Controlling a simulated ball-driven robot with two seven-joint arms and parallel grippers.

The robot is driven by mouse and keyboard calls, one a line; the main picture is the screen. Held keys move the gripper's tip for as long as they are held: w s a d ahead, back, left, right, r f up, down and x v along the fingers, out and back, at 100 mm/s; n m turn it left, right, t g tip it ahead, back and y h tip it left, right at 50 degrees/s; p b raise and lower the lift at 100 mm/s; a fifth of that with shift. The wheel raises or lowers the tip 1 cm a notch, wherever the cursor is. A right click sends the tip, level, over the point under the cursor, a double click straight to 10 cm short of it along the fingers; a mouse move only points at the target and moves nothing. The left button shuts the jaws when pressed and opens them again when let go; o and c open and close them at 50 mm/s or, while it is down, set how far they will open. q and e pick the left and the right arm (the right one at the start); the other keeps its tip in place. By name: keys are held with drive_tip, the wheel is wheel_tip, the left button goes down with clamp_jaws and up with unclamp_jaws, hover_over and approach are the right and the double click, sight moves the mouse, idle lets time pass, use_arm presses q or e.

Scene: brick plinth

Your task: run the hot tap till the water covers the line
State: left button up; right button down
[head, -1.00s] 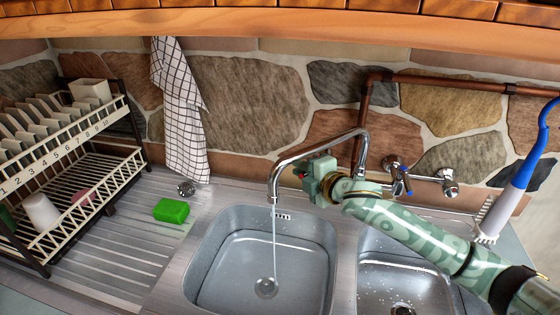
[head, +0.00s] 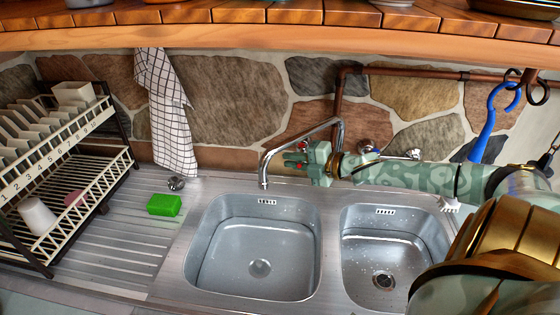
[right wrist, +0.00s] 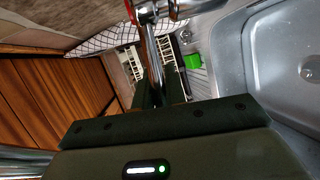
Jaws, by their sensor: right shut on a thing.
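My right gripper (head: 312,160) is at the tap behind the sinks, shut on the hot tap's red-marked handle (head: 303,146). Chrome tap metal with a red spot (right wrist: 172,10) shows at its fingers in the right wrist view. The curved chrome spout (head: 284,151) points down over the back of the left basin (head: 215,225). No stream shows below its mouth. A pale edge runs around the basin's inner wall; I cannot tell the water level or make out the line. My left gripper is not in view.
A green sponge (head: 164,205) lies on the drainboard beside a dish rack (head: 65,180). A checked towel (head: 168,110) hangs on the stone wall. The right basin (head: 385,255) has droplets. A wooden shelf (head: 250,35) crosses overhead.

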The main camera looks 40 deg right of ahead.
idle(0.3)
drive_tip(key=c, duration=1.6)
unclamp_jaws()
drive_tip(key=shift+o, duration=0.7)
drive_tip(key=shift+d, duration=0.1)
drive_tip(key=shift+s, duration=0.1)
drive_tip(key=p+v, duration=0.4)
drive_tip(key=v, duration=0.3)
drive_tip(key=shift+s, duration=0.2)
drive_tip(key=shift+d, duration=0.15)
